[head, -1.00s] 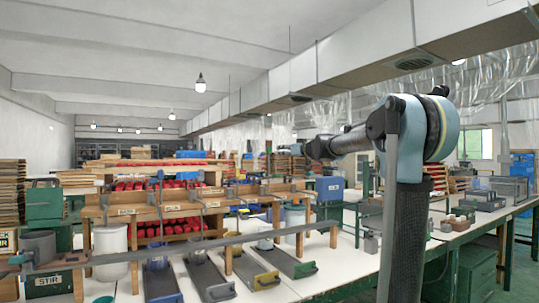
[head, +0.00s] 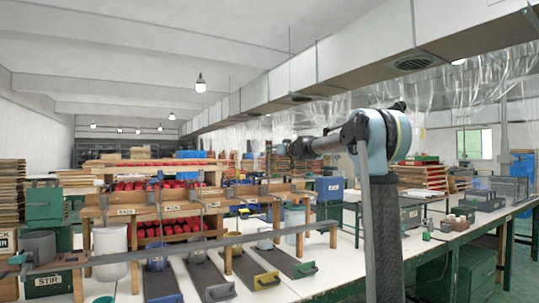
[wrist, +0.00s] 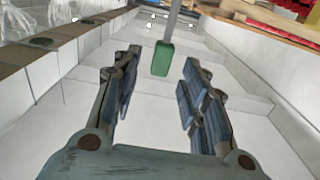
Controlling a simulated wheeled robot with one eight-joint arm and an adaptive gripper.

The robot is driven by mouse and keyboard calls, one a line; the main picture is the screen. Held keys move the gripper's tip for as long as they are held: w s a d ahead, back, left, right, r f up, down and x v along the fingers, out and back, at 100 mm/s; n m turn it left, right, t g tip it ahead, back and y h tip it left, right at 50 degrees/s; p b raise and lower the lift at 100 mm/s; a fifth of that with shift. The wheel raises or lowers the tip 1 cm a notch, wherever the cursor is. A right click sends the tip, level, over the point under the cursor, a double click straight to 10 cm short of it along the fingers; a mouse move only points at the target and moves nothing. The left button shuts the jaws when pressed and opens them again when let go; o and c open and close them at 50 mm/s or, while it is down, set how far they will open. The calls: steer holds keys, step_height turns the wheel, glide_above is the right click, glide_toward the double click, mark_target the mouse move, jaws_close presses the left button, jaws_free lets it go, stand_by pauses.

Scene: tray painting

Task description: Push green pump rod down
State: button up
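In the wrist view, a green grip (wrist: 162,58) tops a thin grey rod (wrist: 174,16) that runs to the picture's upper edge. The ceiling fills the lower part of that view, so the picture looks inverted. My gripper (wrist: 159,68) is open, with its two blue-padded fingers well apart and nothing between the pads. The green grip appears between the fingertips in the picture, apart from both and seemingly beyond them. In the head view my gripper (head: 283,148) is small at the far end of my arm; I cannot make out the green grip there.
A wooden rack (head: 150,208) with red rolls stands on the white bench. Dark ramps with coloured handles, one green (head: 306,269), lie in front. A white bucket (head: 110,240) and a box marked STIR (head: 48,283) are at left. Open air surrounds my gripper.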

steer(key=shift+x, duration=3.05)
steer(key=shift+c, duration=0.6)
jaws_close()
